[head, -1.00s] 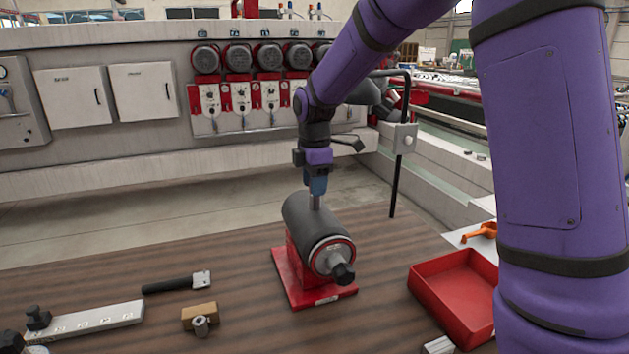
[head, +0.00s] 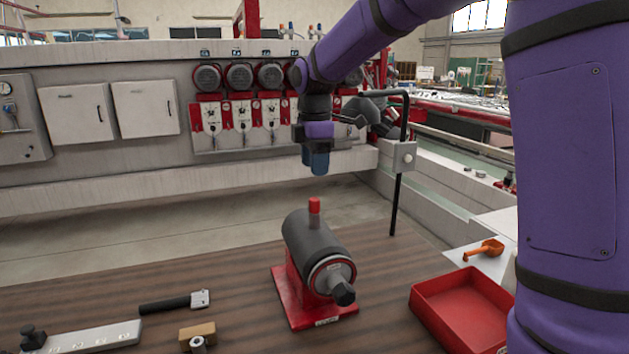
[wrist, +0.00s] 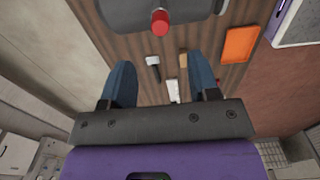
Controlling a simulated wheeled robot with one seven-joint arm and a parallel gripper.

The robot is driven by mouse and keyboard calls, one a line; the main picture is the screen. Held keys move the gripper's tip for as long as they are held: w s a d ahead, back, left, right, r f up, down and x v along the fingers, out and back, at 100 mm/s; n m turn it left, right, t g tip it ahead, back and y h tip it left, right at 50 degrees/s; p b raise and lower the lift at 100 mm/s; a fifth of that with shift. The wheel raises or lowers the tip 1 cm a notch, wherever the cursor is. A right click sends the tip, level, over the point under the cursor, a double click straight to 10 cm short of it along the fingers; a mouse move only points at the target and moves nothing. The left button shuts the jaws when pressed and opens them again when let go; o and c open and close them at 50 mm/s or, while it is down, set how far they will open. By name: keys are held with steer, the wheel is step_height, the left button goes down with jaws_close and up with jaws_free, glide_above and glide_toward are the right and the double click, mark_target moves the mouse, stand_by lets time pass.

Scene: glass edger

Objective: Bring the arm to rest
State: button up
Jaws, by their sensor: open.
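My gripper (head: 316,168) hangs pointing down above the wooden table and behind the dark cylinder, with clear air below it. In the wrist view its two blue fingers (wrist: 164,84) are spread apart with nothing between them. My purple arm reaches in from the right. The dark grey cylinder (head: 312,243) lies on a red stand, with a red-capped peg (head: 314,206) upright on its top. The cylinder also shows at the top of the wrist view (wrist: 115,12), with the red cap (wrist: 160,22) beyond the fingertips.
A red tray (head: 462,305) and an orange scoop (head: 485,250) are at the right. A black-handled tool (head: 172,303), a tan block (head: 197,332) and a metal bar (head: 85,338) lie at the front left. A black bent post (head: 396,190) stands near my gripper's right side.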

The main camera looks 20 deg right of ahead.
steer(key=shift+r, duration=0.65)
steer(key=s+d+r+m+t, duration=0.1)
steer(key=s+d+r+m, duration=0.2)
steer(key=s, duration=0.5)
steer(key=s+d+r+m+t, duration=0.2)
steer(key=s+m, duration=0.4)
steer(key=s, duration=0.3)
steer(key=s+d+f+m+t, duration=0.1)
steer(key=s+f+m, duration=0.1)
steer(key=s+m, duration=0.2)
steer(key=s+d+f+m+t, duration=0.1)
steer(key=s+m, duration=0.4)
steer(key=s, duration=0.6)
steer(key=shift+f, duration=0.55)
